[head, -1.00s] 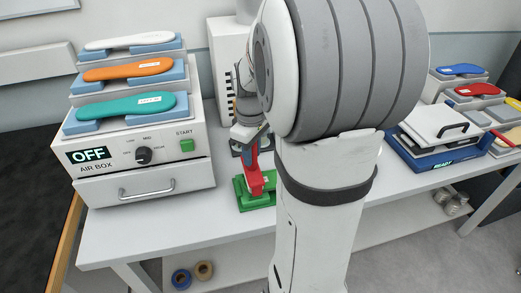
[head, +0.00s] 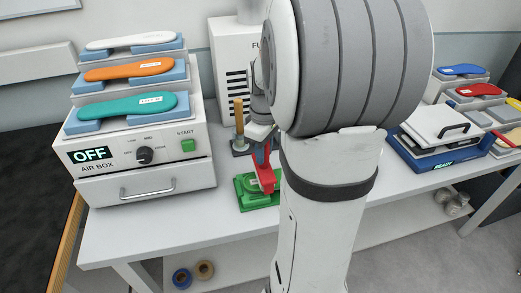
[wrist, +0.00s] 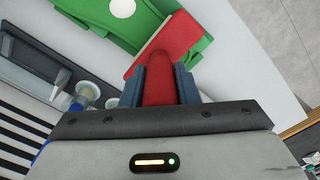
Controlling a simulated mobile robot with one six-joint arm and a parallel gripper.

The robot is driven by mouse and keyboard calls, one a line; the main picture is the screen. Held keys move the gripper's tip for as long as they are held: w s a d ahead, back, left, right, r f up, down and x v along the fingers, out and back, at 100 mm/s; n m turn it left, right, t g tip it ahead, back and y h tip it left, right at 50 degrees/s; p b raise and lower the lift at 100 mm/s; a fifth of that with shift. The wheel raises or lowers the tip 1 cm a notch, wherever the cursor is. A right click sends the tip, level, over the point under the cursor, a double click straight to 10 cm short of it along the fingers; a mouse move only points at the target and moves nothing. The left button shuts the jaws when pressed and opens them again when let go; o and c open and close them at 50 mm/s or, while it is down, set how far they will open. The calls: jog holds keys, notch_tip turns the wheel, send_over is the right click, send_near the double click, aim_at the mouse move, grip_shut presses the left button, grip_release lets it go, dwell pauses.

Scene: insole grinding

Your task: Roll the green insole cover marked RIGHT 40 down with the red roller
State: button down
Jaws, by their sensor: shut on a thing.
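My gripper (wrist: 160,80) is shut on the red handle of the red roller (wrist: 182,38), which rises between its two blue-grey fingers. In the head view the red roller (head: 265,177) is tilted over a green piece (head: 258,200) on the table; I cannot tell whether they touch. In the wrist view the green piece (wrist: 112,32) has a pale round spot. A teal-green insole cover (head: 128,106) with a white label lies on the lowest step of the air box; its label is too small to read. My arm hides part of the table.
The air box (head: 140,160), reading OFF, stands at left, with orange (head: 128,68) and white (head: 130,41) insoles above. A pot with a wooden-handled tool (head: 239,118) stands behind the roller. A blue press (head: 435,150) is at right. The front table strip is free.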

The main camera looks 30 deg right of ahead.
jog(key=s+d+p, duration=0.1)
jog(key=s+d, duration=0.1)
jog(key=d, duration=0.7)
jog(key=s+d, duration=0.3)
jog(key=d, duration=0.6)
jog(key=shift+p, duration=0.4)
dwell(1.3)
jog(key=shift+s, duration=0.1)
notch_tip(320, 180, up, 8)
jog(key=p, duration=0.5)
jog(key=shift+p, duration=0.4)
